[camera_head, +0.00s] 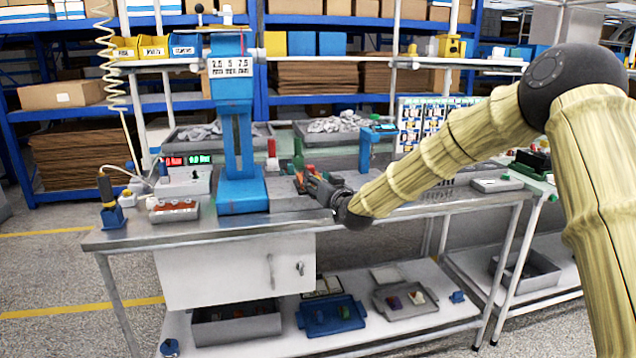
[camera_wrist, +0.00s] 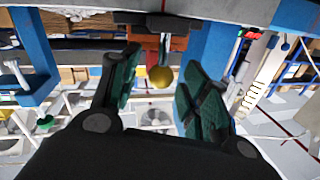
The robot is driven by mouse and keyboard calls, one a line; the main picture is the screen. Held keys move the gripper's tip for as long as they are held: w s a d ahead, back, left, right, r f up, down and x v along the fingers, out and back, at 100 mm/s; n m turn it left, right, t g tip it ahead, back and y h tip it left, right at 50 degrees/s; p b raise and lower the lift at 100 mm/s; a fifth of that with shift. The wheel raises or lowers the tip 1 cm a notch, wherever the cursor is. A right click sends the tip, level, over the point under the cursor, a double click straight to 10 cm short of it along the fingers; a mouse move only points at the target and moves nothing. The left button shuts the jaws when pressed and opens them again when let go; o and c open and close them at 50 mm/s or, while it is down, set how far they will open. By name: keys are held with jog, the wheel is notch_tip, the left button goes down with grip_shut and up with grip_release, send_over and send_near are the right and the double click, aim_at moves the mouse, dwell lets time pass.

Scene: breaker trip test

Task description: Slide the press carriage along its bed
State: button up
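The blue press (camera_head: 236,120) stands on the bench, left of the picture's middle. A grey bed (camera_head: 284,198) lies just right of its blue base; I cannot clearly make out the carriage in the head view. My gripper (camera_head: 306,180) is low over this bed, pointing left toward the press. In the wrist view, my gripper (camera_wrist: 160,88) has its two green-padded fingers apart. A brass ball knob (camera_wrist: 161,76) shows between them, below a red-brown block (camera_wrist: 166,43) that may belong to the carriage. I see no finger clearly touching the knob.
A smaller blue stand (camera_head: 366,150) is right of the press on the steel bench (camera_head: 300,222). Grey bins (camera_head: 345,132) of parts stand behind. A red-topped block (camera_head: 174,210) and a meter with lit displays (camera_head: 186,172) are at the left. The bench front is mostly clear.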

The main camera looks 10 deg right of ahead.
jog(key=v, duration=1.2)
